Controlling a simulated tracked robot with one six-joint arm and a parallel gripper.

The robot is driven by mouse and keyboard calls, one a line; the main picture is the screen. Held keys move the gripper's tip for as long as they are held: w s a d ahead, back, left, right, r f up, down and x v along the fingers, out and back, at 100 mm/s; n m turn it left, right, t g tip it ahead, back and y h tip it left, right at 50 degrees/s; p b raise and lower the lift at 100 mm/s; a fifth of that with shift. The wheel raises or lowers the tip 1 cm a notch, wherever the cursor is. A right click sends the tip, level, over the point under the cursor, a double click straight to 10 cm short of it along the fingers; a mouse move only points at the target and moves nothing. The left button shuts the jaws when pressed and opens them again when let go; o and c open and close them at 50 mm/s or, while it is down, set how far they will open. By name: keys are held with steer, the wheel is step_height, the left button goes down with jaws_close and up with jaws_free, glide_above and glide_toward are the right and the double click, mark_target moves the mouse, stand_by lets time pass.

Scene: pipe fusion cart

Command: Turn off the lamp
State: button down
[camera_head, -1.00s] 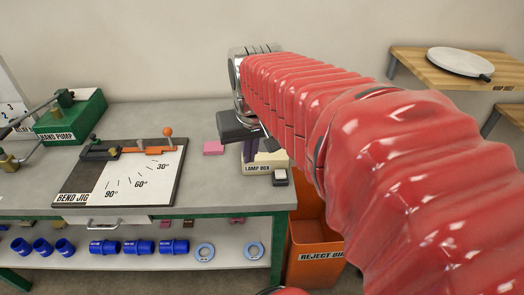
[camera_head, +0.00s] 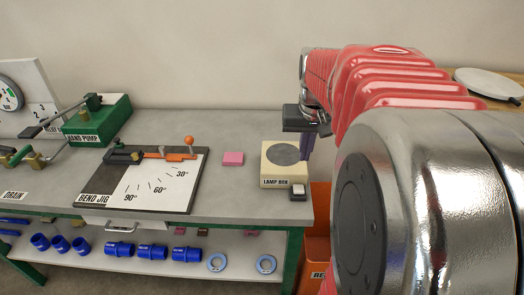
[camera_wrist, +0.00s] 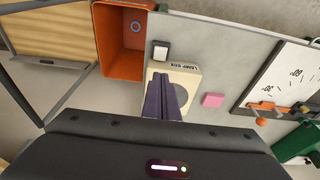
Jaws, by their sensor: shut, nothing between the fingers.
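The lamp box (camera_head: 273,174) is a cream box with a dark grey round disc on top, at the right end of the grey workbench. A small switch with a white top (camera_head: 299,190) sits at its front right corner. The disc looks dark grey, with no glow. My gripper (camera_head: 306,150) is shut and empty, just to the right of the lamp box and behind the switch. In the wrist view, my gripper's purple fingers (camera_wrist: 164,84) overlap the lamp box (camera_wrist: 188,90), and the switch (camera_wrist: 160,51) lies beyond their tips. I cannot tell whether the fingers touch the box.
A pink block (camera_head: 233,158) lies left of the lamp box. The bend jig (camera_head: 150,185) and green hand pump (camera_head: 98,122) stand further left. An orange reject bin (camera_wrist: 122,42) is beside the bench end. A wooden shelf (camera_wrist: 45,35) holds a white disc (camera_head: 485,82).

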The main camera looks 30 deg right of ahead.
glide_above(298, 187)
steer(key=s, duration=0.1)
steer(key=f, duration=0.7)
steer(key=a+f, duration=0.1)
steer(key=f, duration=0.3)
steer(key=shift+s+f, duration=0.2)
steer(key=shift+f, duration=0.9)
steer(key=shift+s, duration=0.1)
steer(key=shift+s+a+f, duration=0.15)
steer(key=shift+s+f, duration=0.05)
steer(key=shift+f, duration=0.2)
steer(key=shift+w, duration=0.15)
steer(key=shift+w+d+r, duration=0.2)
steer(key=shift+w+d, duration=0.25)
steer(key=shift+w, duration=0.05)
